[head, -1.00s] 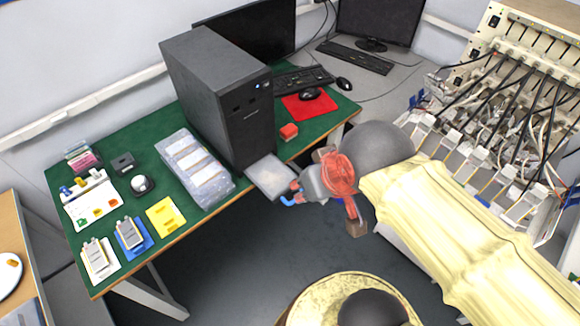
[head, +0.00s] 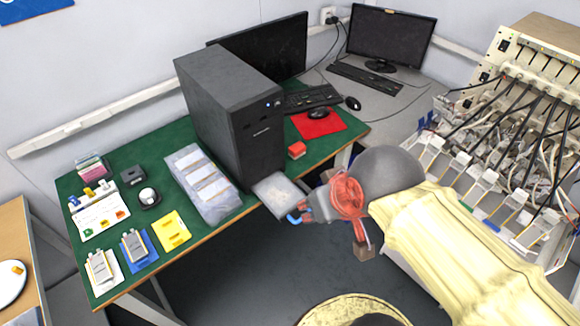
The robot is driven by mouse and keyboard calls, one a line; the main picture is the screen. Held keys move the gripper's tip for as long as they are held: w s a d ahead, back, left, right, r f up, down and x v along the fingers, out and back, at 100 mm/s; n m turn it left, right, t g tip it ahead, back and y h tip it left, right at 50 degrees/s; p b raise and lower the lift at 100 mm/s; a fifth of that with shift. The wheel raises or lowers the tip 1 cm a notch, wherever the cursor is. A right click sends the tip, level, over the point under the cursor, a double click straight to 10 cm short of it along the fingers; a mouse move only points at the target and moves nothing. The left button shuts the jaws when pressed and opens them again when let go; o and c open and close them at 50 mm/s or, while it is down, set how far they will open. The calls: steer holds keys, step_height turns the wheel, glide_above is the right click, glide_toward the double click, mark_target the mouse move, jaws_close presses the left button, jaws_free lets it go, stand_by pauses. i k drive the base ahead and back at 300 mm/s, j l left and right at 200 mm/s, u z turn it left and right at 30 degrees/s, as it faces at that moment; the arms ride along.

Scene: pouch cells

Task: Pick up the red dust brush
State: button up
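A small red block-shaped object (head: 297,150), the only loose red item besides the flat mat, lies on the green table top right of the black computer tower. It is too small to make out bristles. My gripper (head: 299,213) is off the table's front edge, below and apart from the red object in the picture. A flat silver-grey piece (head: 281,194) shows at the gripper's tip and overlaps the table edge. I cannot tell whether the fingers hold it or whether they are open.
The black computer tower (head: 232,118) stands left of the red object. A red mat (head: 325,124) with a mouse lies behind it. The green table (head: 165,150) carries a clear-wrapped pack (head: 203,184) and several small items at left. A cable-filled rack (head: 515,130) stands at right.

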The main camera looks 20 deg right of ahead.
mark_target(298, 150)
steer(key=i+l+u, duration=0.15)
steer(key=l, duration=0.25)
steer(key=i+l+u, duration=0.15)
steer(key=l, duration=0.25)
steer(key=i+l+u, duration=0.15)
steer(key=l, duration=0.3)
steer(key=i+l+u, duration=0.15)
steer(key=l, duration=0.3)
